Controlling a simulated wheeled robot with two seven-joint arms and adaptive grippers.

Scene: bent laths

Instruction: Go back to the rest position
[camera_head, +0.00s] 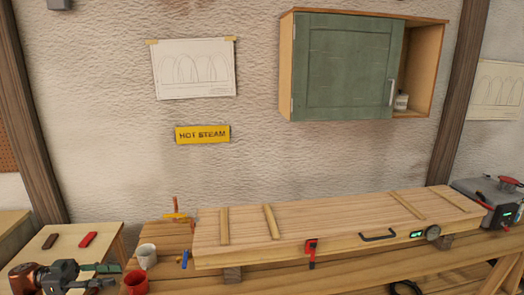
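My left gripper (109,275) is at the bottom left corner, in front of the small side table, with its fingers pointing right. Its two dark fingers are apart, with a gap between them, and I see nothing held there. My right gripper is not in the picture. A long wooden steam box (335,224) lies on the workbench, its lid flat on top. A red clamp (311,253), a black handle (378,236) and a round gauge (432,232) are on its front.
A white mug (147,256) and a red mug (136,283) stand just right of my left gripper. Two small blocks lie on the side table (64,255). A grey steam unit (487,197) stands at the right end. A green-doored cabinet (345,68) hangs above, partly open.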

